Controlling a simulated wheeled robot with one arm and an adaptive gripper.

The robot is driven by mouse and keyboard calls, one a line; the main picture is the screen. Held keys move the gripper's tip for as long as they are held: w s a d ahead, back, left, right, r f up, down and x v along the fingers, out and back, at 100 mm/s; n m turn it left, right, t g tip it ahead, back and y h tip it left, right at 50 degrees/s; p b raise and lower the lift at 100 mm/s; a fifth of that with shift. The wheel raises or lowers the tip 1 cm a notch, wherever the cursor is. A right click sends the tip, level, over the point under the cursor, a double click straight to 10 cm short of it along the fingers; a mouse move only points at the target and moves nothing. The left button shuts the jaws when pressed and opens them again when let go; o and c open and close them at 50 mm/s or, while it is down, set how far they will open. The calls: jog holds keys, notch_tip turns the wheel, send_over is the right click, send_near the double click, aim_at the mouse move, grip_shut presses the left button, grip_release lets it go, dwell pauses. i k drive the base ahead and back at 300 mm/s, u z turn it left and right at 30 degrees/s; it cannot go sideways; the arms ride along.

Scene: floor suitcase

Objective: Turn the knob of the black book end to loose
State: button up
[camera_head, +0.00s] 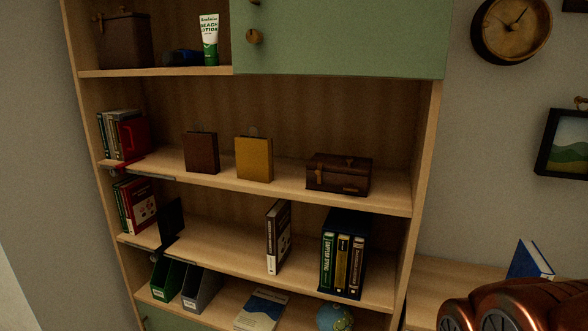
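The black book end (171,221) stands upright on the third shelf down, left of its middle, a little apart from a row of books (136,203) at the left. A grey rail (138,241) runs along that shelf's front edge below it. A small knob-like part (153,258) shows dimly under the rail; its setting is too small to tell. My gripper is not in view; only a copper-coloured part of my own body shows at the bottom right.
A red book end (131,139) stands on the shelf above, with its own rail. Green and grey file holders (197,289) stand below. A brown book (278,236) and a black box of books (343,252) stand to the right, with bare shelf between.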

aim_at(153, 257)
jog(key=u, duration=1.55)
jog(key=i, duration=0.35)
jog(key=u, duration=0.9)
jog(key=i, duration=1.45)
jog(key=z, duration=0.2)
